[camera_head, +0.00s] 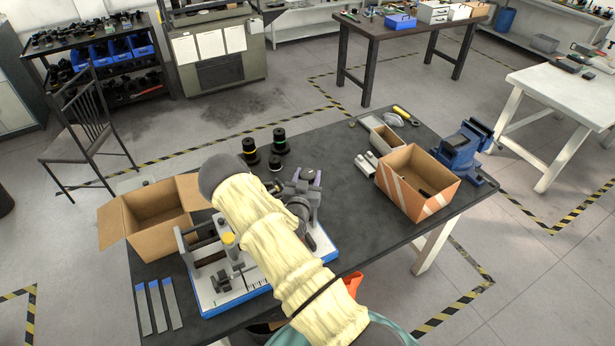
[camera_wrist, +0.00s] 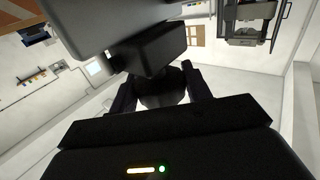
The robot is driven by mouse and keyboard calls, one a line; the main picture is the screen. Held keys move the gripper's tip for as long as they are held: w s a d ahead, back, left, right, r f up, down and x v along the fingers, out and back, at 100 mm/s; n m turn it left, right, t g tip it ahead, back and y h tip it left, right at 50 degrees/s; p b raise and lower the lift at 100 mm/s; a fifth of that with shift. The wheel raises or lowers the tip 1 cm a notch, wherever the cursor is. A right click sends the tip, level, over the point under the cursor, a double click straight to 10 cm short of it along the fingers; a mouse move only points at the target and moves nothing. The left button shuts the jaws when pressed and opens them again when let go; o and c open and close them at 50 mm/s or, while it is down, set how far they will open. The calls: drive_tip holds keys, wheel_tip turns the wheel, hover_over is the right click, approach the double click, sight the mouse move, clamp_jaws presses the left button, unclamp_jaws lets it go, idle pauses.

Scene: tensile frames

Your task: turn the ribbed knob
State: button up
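In the wrist view a dark rounded part (camera_wrist: 163,94), which looks like the knob, sits between the two dark fingers of my gripper (camera_wrist: 159,78). The fingers are apart, one on each side of it. The dim view does not show whether they touch it, and its ribs cannot be made out. Grey blocks of the device fill the top of that view. In the head view the test frame stands on a white base plate with a blue edge (camera_head: 262,287). My cream-sleeved arm crosses in front of it and hides much of the frame and the knob.
An open cardboard box (camera_head: 158,222) stands left of the frame, with grey strips (camera_head: 158,306) in front. Black round parts (camera_head: 279,141) stand behind. An orange-sided box (camera_head: 428,199) and a blue vise (camera_head: 458,150) are at the right. The table between has free room.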

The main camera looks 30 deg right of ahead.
drive_tip(key=shift+f+m+g+h+b, duration=0.15)
drive_tip(key=shift+m+g+h+b, duration=0.2)
drive_tip(key=shift+b, duration=0.55)
drive_tip(key=shift+f+m+g+h+b, duration=0.1)
drive_tip(key=shift+m+g+h+b, duration=0.45)
drive_tip(key=shift+b, duration=0.4)
drive_tip(key=m+g+h+b, duration=0.1)
drive_tip(key=b, duration=0.2)
drive_tip(key=shift+m+g+h, duration=0.3)
drive_tip(key=shift+g+h, duration=0.1)
drive_tip(key=m+g+h+b, duration=0.1)
drive_tip(key=g+b, duration=0.1)
drive_tip(key=b, duration=0.1)
drive_tip(key=shift+m+g+h, duration=0.3)
drive_tip(key=shift+m+g, duration=0.1)
drive_tip(key=shift+m+g+h+b, duration=0.5)
drive_tip(key=shift+m+g+b, duration=0.25)
drive_tip(key=shift+g, duration=0.35)
drive_tip(key=shift+r, duration=0.25)
drive_tip(key=o, duration=0.9)
drive_tip(key=shift+o, duration=0.2)
